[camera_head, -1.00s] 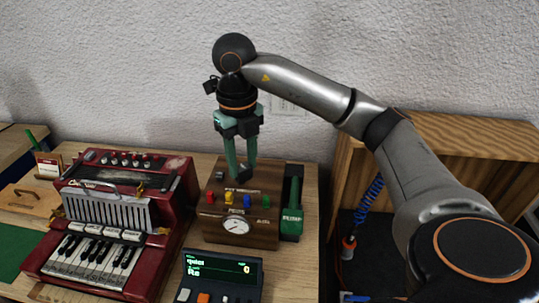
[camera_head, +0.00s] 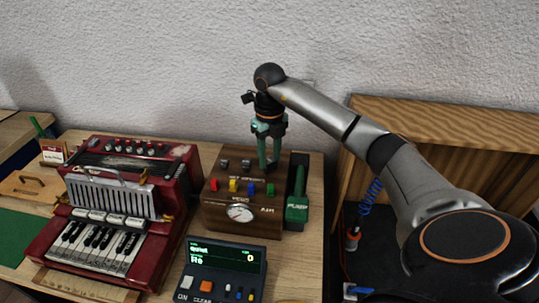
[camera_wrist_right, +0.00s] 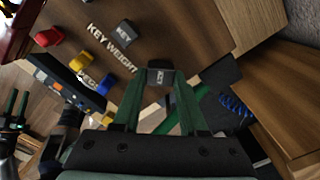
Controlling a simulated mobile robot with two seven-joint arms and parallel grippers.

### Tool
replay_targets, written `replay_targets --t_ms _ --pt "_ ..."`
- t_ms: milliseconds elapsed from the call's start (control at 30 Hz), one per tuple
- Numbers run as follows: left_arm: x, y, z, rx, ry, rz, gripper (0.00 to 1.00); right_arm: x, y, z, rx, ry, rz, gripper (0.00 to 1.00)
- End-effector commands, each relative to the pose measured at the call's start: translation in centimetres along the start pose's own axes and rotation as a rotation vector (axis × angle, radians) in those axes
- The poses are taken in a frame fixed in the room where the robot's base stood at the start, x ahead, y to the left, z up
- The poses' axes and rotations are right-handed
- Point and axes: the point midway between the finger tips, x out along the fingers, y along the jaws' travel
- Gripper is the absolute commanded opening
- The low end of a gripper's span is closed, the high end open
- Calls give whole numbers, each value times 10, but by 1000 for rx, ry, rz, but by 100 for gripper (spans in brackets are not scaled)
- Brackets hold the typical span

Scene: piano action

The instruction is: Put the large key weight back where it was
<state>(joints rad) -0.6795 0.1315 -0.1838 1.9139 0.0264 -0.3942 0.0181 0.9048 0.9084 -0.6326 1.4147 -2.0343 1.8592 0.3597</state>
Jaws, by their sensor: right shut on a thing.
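The wooden box (camera_head: 240,216) bears the words KEY WEIGHT on its top, which also shows in the right wrist view (camera_wrist_right: 176,29). My right gripper (camera_head: 268,166) points down over the right part of the box top, shut on a dark grey block, the large key weight (camera_wrist_right: 160,76), which sits between its green fingertips in the right wrist view. I cannot tell whether the block touches the box. Two other small grey blocks, one at left (camera_head: 224,163) and one nearer the gripper (camera_head: 245,165), are on the box top.
Red, yellow, blue and green knobs (camera_head: 251,188) line the box front above a round gauge (camera_head: 240,212). A green pump (camera_head: 297,205) adjoins the box's right side. The red accordion (camera_head: 118,220) stands at left, and a dark display unit (camera_head: 222,256) stands in front.

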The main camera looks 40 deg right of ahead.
Motion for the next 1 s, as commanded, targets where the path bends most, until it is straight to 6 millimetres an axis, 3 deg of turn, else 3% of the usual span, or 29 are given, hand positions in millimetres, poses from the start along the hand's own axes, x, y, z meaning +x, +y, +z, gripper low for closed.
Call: replay_targets --t_ms 400,433,667,1000 --pt "1 0 1 0 1 0 50 6 0 0 0 -2 0 0" --pt "1 0 0 0 1 0 50 6 0 0 0 -2 0 45" --pt "1 0 0 0 1 0 50 5 0 0 0 -1 0 71" --pt "-1 0 -2 0 2 0 50 0 0 0 0 -3 1 72"
